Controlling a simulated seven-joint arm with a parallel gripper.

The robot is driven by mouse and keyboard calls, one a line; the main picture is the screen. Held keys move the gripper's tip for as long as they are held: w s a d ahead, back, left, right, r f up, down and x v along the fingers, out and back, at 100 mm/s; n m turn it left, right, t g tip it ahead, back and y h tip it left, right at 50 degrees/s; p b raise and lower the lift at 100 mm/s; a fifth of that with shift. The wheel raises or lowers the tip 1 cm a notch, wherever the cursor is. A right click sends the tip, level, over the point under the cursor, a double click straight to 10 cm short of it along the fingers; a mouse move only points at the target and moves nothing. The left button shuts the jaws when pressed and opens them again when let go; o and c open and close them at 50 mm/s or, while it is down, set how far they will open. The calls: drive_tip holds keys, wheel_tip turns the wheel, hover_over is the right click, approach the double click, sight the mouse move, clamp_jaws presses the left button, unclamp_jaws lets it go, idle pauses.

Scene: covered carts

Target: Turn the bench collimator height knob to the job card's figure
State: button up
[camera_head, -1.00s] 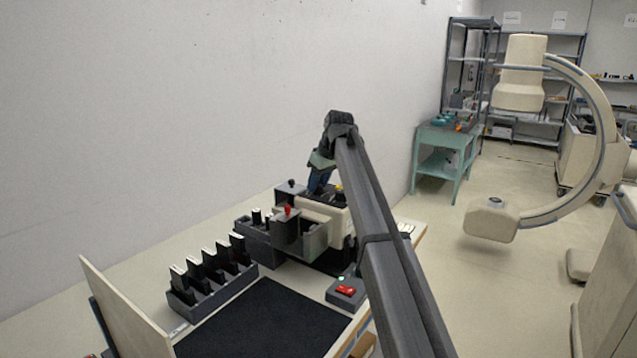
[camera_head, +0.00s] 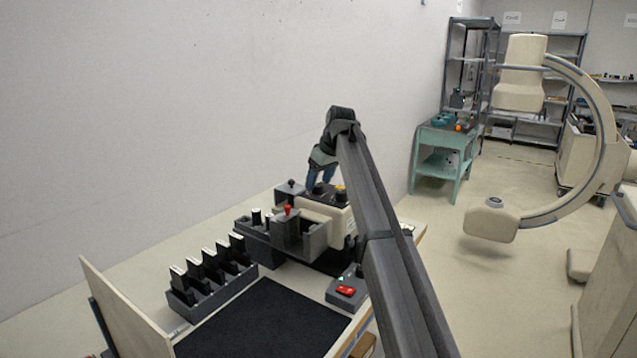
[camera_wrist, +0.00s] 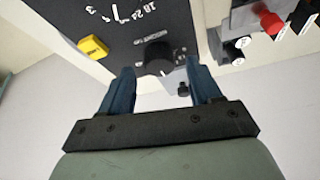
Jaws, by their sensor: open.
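The bench collimator is a cream box (camera_head: 333,213) with a black top panel, at the far end of the bench in the head view. In the wrist view its black panel (camera_wrist: 62,12) carries a round black knob (camera_wrist: 157,57) with small white lettering that I cannot read surely. A scale with white figures and a white mark lies at the panel's top. My gripper (camera_wrist: 161,70) is open, its blue fingers either side of the knob's near side, not visibly touching it. In the head view my gripper (camera_head: 321,175) is just above the panel. I cannot make out a job card.
A yellow piece (camera_wrist: 92,47) sits on the panel. A grey fixture with a red knob (camera_head: 287,210) stands beside the collimator. A rack of dark plates (camera_head: 210,272), a black mat (camera_head: 262,318) and a red-switch box (camera_head: 346,290) are nearer. A wall runs behind the bench.

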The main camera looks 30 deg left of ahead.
drive_tip(key=v, duration=1.2)
drive_tip(key=shift+r, duration=0.2)
drive_tip(key=shift+d, duration=0.1)
